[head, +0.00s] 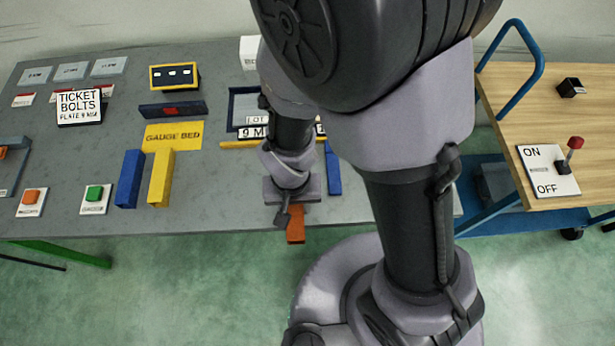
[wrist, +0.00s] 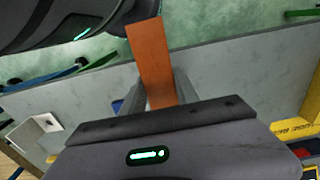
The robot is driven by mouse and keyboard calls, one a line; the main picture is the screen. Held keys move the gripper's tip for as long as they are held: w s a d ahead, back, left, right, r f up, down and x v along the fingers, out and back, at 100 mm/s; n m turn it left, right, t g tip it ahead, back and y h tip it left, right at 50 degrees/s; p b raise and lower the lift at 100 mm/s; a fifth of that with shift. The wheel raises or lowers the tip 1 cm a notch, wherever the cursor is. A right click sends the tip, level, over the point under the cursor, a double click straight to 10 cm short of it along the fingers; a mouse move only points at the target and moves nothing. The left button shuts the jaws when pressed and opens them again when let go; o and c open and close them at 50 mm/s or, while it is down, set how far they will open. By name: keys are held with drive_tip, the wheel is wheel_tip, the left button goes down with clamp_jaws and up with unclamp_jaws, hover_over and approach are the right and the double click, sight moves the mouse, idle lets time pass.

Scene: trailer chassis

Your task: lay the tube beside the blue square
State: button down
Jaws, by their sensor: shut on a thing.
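My gripper (head: 292,200) is above the near edge of the grey table, pointing down, largely hidden by my own arm. It is shut on an orange-brown bar, the likely tube (head: 296,232), which sticks out toward the front edge. In the wrist view the tube (wrist: 152,58) runs out from between the fingers (wrist: 165,95), its held end hidden. Several blue pieces could be the blue square: a blue bar (head: 130,178) beside a yellow bar (head: 161,178) at left, a blue bar (head: 334,168) right of my gripper, and a blue-edged frame (head: 232,108) behind it. I cannot tell which.
A yellow gauge bed plate (head: 173,136), a dark blue block (head: 172,109) and a ticket sign (head: 79,106) lie on the grey table (head: 60,180). Orange (head: 31,198) and green (head: 94,194) buttons sit front left. A wooden cart (head: 540,110) with an ON/OFF lever stands right.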

drive_tip(key=w+d, duration=0.1)
drive_tip(key=w, duration=0.2)
drive_tip(key=w+d, duration=0.1)
drive_tip(key=w, duration=0.3)
drive_tip(key=w+d+b, duration=0.1)
drive_tip(key=w, duration=0.2)
drive_tip(key=shift+w+d+f, duration=0.3)
drive_tip(key=shift+f, duration=0.1)
wheel_tip(320, 180, down, 4)
drive_tip(key=shift+w+r+b, duration=0.15)
drive_tip(key=shift+b, duration=0.85)
drive_tip(key=shift+r, duration=0.1)
drive_tip(key=c, duration=0.9)
unclamp_jaws()
